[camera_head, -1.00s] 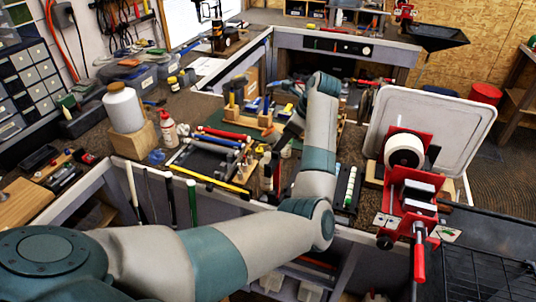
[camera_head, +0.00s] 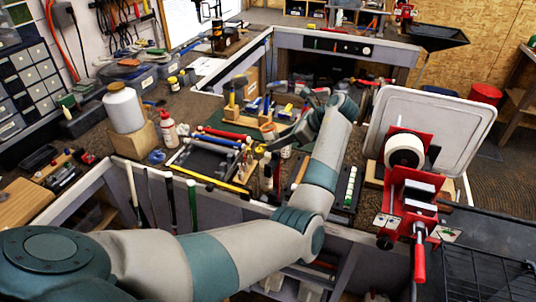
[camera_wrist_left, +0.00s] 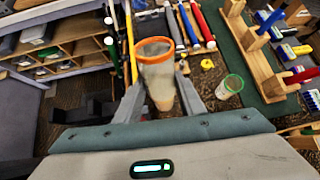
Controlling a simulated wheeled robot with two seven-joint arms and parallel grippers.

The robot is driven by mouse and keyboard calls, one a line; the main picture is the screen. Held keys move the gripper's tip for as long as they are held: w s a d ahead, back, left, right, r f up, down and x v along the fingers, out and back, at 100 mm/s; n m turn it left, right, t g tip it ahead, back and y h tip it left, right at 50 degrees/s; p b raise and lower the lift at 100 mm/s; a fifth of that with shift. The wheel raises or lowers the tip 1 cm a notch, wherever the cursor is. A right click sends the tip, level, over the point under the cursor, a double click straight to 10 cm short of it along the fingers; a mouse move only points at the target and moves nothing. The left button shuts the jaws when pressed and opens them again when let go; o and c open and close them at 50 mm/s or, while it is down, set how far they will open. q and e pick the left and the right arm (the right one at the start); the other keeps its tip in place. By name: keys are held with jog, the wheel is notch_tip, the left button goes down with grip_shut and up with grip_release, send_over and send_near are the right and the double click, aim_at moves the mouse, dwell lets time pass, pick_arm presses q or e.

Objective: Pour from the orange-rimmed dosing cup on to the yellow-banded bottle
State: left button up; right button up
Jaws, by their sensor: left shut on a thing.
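The orange-rimmed dosing cup (camera_wrist_left: 156,75) is a clear, tapered cup between the fingers of my left gripper (camera_wrist_left: 160,98) in the left wrist view. The fingers are shut on its sides, and its wide orange rim faces away from the palm. In the head view my left gripper (camera_head: 280,138) is above the middle of the bench, partly hidden by its own wrist. A green-rimmed cup (camera_wrist_left: 230,87) stands apart from the gripper, to its right in the wrist view. I cannot pick out the yellow-banded bottle with certainty. My right gripper is not in view.
A wooden rack (camera_wrist_left: 255,50) stands on the green mat right of the gripper in the wrist view. Several long shafts and tools lie nearby. A white jug (camera_head: 123,108) and red-capped bottle (camera_head: 169,128) stand at left.

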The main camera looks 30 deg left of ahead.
aim_at(275, 127)
pick_arm(q)
jog(key=y, duration=0.1)
jog(key=a+y, duration=0.1)
jog(key=y, duration=0.1)
jog(key=shift+s+a+f+g+y, duration=0.15)
jog(key=shift+a+f+g+y, duration=0.15)
jog(key=shift+g+y, duration=0.1)
jog(key=shift+r, duration=0.2)
jog(key=shift+r, duration=2.4)
jog(key=shift+f, duration=0.1)
